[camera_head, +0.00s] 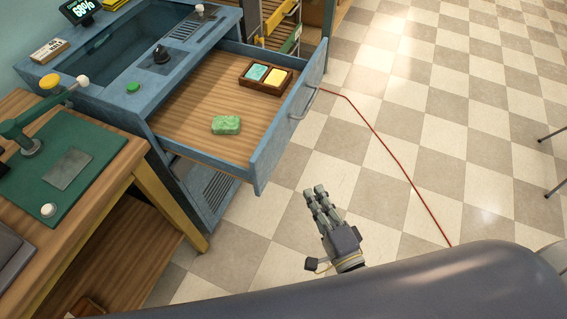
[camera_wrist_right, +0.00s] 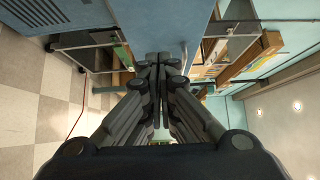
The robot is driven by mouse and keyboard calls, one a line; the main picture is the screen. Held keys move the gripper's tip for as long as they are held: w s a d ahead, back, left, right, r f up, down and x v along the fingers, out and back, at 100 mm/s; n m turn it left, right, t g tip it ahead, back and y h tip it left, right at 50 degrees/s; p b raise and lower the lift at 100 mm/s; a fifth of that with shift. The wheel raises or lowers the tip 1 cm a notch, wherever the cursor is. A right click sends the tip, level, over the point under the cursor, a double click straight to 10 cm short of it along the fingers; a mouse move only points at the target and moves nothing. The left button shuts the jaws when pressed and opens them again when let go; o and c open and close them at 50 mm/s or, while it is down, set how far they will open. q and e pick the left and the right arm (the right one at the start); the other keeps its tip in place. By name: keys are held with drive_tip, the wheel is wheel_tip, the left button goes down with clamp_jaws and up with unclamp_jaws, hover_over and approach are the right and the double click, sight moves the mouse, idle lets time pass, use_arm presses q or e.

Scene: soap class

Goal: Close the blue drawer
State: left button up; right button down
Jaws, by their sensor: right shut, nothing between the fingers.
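The blue drawer (camera_head: 287,124) is pulled far out of the blue cabinet (camera_head: 213,207) in the head view, with a wooden floor and a grey handle (camera_head: 304,104) on its front. A green soap bar (camera_head: 226,125) lies inside it, and a brown divided tray (camera_head: 249,86) holds a teal and a yellow bar. My right gripper (camera_head: 315,190) is shut and empty, in front of the drawer and apart from it, below the handle in the picture. In the right wrist view its fingers (camera_wrist_right: 158,65) point toward a blue panel (camera_wrist_right: 172,24). My left gripper is not in view.
A wooden table with a green mat (camera_head: 95,150) stands at the left. A red cable (camera_head: 385,151) runs across the checkered floor. The floor right of the drawer is mostly open. Thin metal legs (camera_head: 556,133) show at the right edge.

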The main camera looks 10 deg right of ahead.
drive_tip(key=p, duration=0.1)
approach(279, 146)
drive_tip(key=w+d, duration=0.2)
drive_tip(key=d, duration=0.1)
drive_tip(key=shift+w+a+p, duration=0.25)
drive_tip(key=shift+w+a, duration=0.3)
drive_tip(key=shift+a, duration=0.4)
drive_tip(key=shift+w+a+p, duration=0.25)
drive_tip(key=shift+w+a, duration=0.3)
drive_tip(key=shift+a, duration=0.4)
